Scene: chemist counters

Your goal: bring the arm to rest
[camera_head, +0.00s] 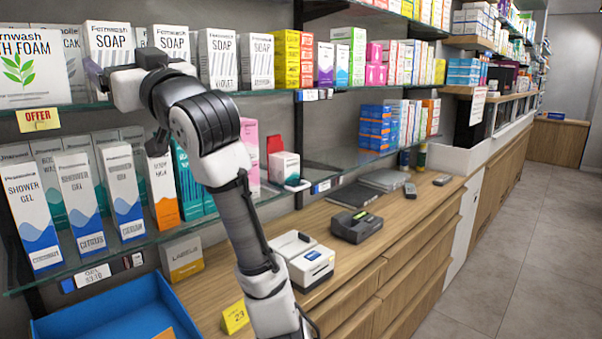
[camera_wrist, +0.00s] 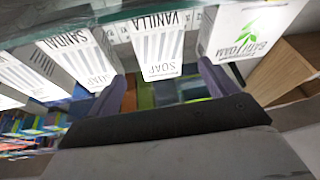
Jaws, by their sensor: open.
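My arm rises from the lower middle of the head view, and its end is bent to the left at the upper shelf. My gripper (camera_head: 97,72) is in front of the row of white soap boxes (camera_head: 222,60), near the bath foam box (camera_head: 28,68). In the wrist view, which is turned upside down, the two purple-grey fingers of my gripper (camera_wrist: 168,82) stand apart. A soap box marked vanilla (camera_wrist: 152,48) shows beyond the gap between them. I see nothing held. Whether the fingers touch any box I cannot tell.
The glass shelf (camera_head: 265,92) and its boxes are close around my gripper. Shower gel boxes (camera_head: 75,200) stand on the shelf below. A blue tray (camera_head: 110,312), a white label printer (camera_head: 308,265) and a dark device (camera_head: 356,226) are on the wooden counter. The floor (camera_head: 530,240) at right is clear.

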